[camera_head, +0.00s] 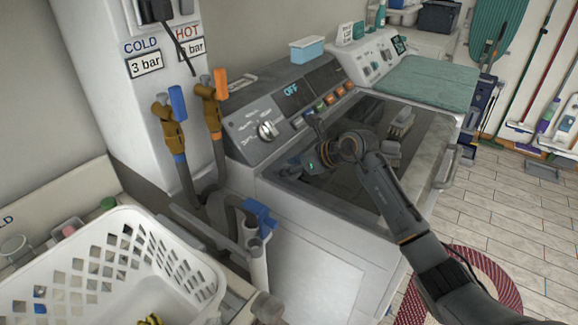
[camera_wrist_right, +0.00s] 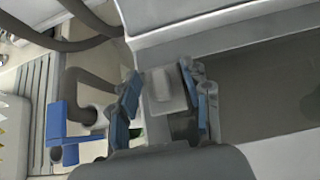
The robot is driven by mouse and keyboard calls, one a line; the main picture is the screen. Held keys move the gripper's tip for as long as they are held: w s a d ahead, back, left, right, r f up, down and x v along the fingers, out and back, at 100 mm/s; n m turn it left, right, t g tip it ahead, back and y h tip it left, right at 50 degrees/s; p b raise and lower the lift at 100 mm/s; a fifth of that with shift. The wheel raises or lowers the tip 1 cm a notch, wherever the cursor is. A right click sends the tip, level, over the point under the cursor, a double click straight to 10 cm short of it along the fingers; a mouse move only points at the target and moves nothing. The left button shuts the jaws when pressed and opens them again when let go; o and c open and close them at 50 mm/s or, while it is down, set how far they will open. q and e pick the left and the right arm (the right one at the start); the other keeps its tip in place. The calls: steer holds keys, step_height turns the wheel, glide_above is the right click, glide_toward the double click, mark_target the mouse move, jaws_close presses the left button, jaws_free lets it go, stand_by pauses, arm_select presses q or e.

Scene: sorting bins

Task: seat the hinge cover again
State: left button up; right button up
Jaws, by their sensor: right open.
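My right gripper (camera_head: 296,164) hangs over the left end of the washer's dark glass lid (camera_head: 345,195), its arm coming in from the lower right. In the right wrist view, its two blue-padded fingers (camera_wrist_right: 160,76) are apart. A small pale grey block (camera_wrist_right: 159,86), perhaps the hinge cover, shows between them beside the machine's edge. I cannot tell whether the fingers touch it or whether it is seated. In the head view my gripper and arm hide that spot. My left gripper is not in view.
A small object (camera_head: 402,121) lies toward the back of the lid. The control panel (camera_head: 285,105) rises behind. Hoses with blue and orange taps (camera_head: 178,103) and a blue valve (camera_head: 260,214) stand left. A white basket (camera_head: 105,235) is at lower left.

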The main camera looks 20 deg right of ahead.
steer(key=shift+r+p, duration=0.95)
steer(key=shift+r, duration=0.55)
steer(key=shift+o, duration=0.4)
steer(key=o, duration=0.5)
steer(key=shift+c, duration=0.2)
